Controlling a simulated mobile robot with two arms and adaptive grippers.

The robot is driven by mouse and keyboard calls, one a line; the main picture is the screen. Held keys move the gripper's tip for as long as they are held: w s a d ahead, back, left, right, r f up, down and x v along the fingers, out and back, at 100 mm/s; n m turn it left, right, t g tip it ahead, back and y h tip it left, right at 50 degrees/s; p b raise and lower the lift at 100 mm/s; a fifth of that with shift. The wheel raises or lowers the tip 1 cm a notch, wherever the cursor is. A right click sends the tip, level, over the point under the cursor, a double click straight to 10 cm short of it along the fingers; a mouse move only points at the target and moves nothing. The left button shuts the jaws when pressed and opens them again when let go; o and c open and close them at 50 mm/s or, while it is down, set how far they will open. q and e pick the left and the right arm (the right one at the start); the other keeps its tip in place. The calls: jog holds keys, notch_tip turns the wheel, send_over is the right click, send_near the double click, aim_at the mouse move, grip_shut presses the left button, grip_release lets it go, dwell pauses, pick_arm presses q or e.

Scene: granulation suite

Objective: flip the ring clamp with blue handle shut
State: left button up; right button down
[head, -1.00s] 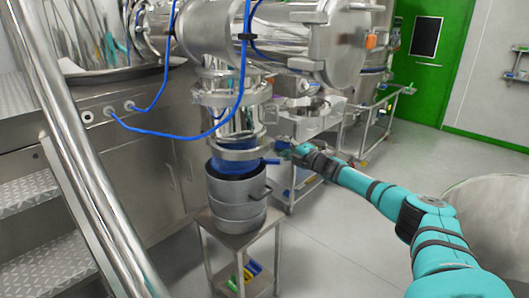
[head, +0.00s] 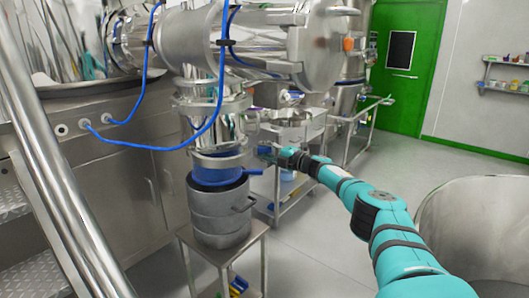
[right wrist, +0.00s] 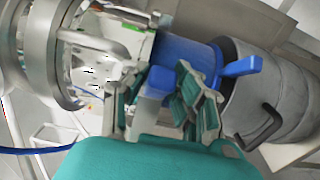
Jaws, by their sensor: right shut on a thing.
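A steel ring clamp (head: 220,160) sits around the vertical outlet above a blue sleeve (head: 217,177). A blue handle (right wrist: 156,84) lies between the fingers of my right gripper (right wrist: 162,76) in the right wrist view. My right gripper (head: 265,153) is shut on it, to the right of the outlet in the head view. How far the ring is closed cannot be told. A second blue lever (head: 254,171) sticks out to the right just above the drum; it also shows in the right wrist view (right wrist: 242,66). My left gripper is not in view.
A grey steel drum (head: 218,212) with a side handle (head: 244,204) stands under the sleeve on a small stand (head: 250,251). Blue hoses (head: 165,147) hang at the left. A steel handrail (head: 62,200) is in front. A large steel vessel (head: 480,225) stands right.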

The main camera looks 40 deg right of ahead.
jog(key=shift+r, duration=0.15)
jog(key=c, duration=1.1)
grip_release()
jog(key=shift+s, duration=0.1)
jog(key=shift+s, duration=0.2)
jog(key=shift+s+d, duration=0.25)
jog(key=shift+s, duration=1.65)
jog(key=shift+s+d, duration=0.3)
jog(key=shift+s, duration=1.55)
jog(key=shift+s+d, duration=0.25)
jog(key=shift+s, duration=1.65)
